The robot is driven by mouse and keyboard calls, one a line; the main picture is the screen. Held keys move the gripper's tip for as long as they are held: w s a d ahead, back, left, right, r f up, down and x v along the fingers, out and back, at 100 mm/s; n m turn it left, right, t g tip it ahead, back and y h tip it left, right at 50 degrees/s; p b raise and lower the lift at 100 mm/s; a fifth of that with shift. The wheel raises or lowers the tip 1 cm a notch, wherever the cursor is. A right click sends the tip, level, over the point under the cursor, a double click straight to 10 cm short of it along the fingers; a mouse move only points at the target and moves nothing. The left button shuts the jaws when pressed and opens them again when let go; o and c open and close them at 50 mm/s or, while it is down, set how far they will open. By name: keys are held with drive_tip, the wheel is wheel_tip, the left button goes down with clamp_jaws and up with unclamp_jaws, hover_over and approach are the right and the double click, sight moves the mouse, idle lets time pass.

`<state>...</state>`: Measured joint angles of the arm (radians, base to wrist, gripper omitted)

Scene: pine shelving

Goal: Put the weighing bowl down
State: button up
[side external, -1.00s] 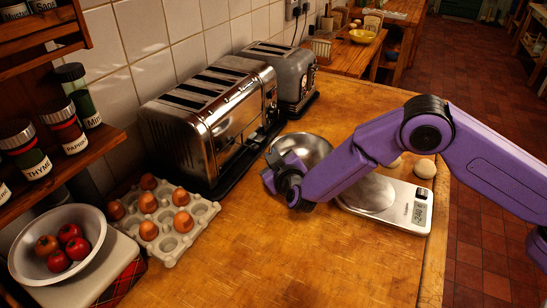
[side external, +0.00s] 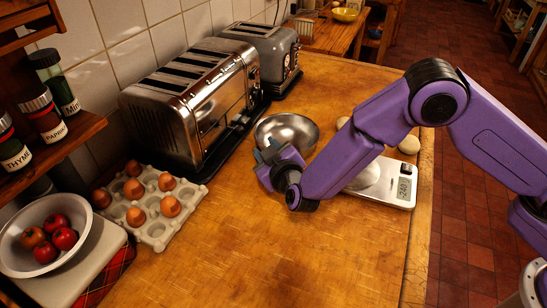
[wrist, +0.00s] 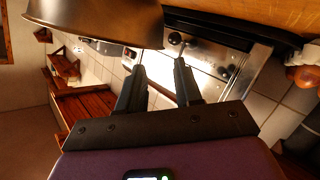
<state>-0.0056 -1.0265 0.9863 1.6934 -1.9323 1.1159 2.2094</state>
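The weighing bowl (side external: 292,127) is a shiny metal bowl, upright on the wooden worktop beside the toasters. My gripper (side external: 270,153) is low at the bowl's near left side and covers part of its rim. In the wrist view the bowl (wrist: 95,20) fills the upper left, with its rim just beyond one fingertip. There the two dark fingers of my gripper (wrist: 160,72) stand apart with nothing between them. The scale (side external: 392,186) is to the right, partly behind my arm, with a round metal plate and a lit display.
A chrome toaster (side external: 190,105) and a grey toaster (side external: 265,60) stand behind the bowl along the tiled wall. An egg tray (side external: 152,228) with several eggs is at the left. A bowl of red fruit (side external: 20,262) sits further left. The front worktop is clear.

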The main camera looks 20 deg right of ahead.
drive_tip(key=v, duration=0.4)
drive_tip(key=shift+s+r, duration=0.1)
drive_tip(key=shift+s, duration=0.25)
drive_tip(key=s+d+r+g+h, duration=0.2)
drive_tip(key=s+d, duration=0.2)
drive_tip(key=d, duration=0.3)
drive_tip(key=s+d+r+n+g+h, duration=0.1)
drive_tip(key=s+d+r+g, duration=0.15)
drive_tip(key=d, duration=0.35)
drive_tip(key=s+d+r+g+h, duration=0.2)
drive_tip(key=s+d+g, duration=0.15)
drive_tip(key=d, duration=0.35)
drive_tip(key=s+d+n+g+y, duration=0.2)
drive_tip(key=s+d+n+g, duration=0.1)
drive_tip(key=s, duration=0.8)
drive_tip(key=s+d+r+n+g+y, duration=0.1)
drive_tip(key=s+d+n+g+y, duration=0.2)
drive_tip(key=s+d, duration=0.3)
drive_tip(key=s, duration=0.5)
drive_tip(key=shift+r+g+y, duration=0.25)
drive_tip(key=shift+g+y, duration=0.05)
drive_tip(key=shift+g, duration=0.1)
